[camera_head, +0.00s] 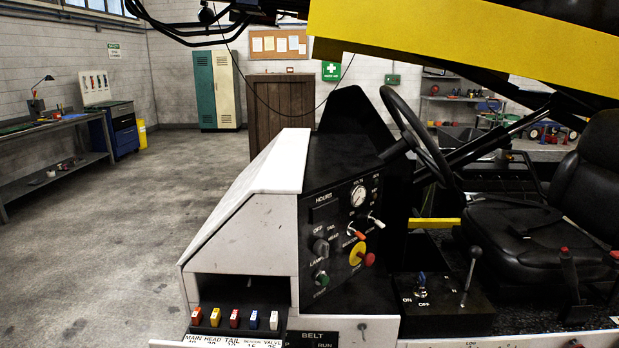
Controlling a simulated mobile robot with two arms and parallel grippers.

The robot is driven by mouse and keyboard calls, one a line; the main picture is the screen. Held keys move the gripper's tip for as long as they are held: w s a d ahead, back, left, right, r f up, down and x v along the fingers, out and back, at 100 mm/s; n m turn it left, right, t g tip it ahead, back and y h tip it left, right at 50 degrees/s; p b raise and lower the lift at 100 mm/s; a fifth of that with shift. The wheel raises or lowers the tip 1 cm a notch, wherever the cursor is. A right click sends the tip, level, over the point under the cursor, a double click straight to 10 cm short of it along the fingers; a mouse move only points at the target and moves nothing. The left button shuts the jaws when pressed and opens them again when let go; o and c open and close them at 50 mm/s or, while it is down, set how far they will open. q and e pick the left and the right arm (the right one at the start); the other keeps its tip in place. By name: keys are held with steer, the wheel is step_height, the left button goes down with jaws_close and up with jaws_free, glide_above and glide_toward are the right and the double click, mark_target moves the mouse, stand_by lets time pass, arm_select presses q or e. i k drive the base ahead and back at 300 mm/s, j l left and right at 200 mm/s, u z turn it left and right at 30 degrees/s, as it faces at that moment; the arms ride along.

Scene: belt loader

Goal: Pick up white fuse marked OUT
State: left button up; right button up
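A row of small coloured fuses sits in the open fuse bay (240,288) at the lower front of the white console. From left they are an orange-red fuse (196,316), a yellow fuse (215,317), a red fuse (235,318), a blue fuse (254,319) and a white fuse (274,320). The white fuse is at the right end, above the label reading VALVE. It looks upright in its slot. No OUT marking is readable on it at this size. Neither of my grippers shows in the head view.
A panel (340,230) with knobs and a red button faces right of the bay. The steering wheel (415,135) and black seat (590,190) are farther right. A yellow boom (460,50) crosses overhead. A workbench (60,125) stands far left; the floor between is clear.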

mark_target(273, 319)
steer(key=k+u, duration=0.45)
steer(key=k, duration=0.4)
steer(key=i+l+u, duration=0.25)
steer(key=i+l, duration=0.2)
steer(key=i, duration=0.25)
steer(key=i+l+u, duration=0.25)
steer(key=i+l, duration=0.3)
steer(key=i, duration=0.15)
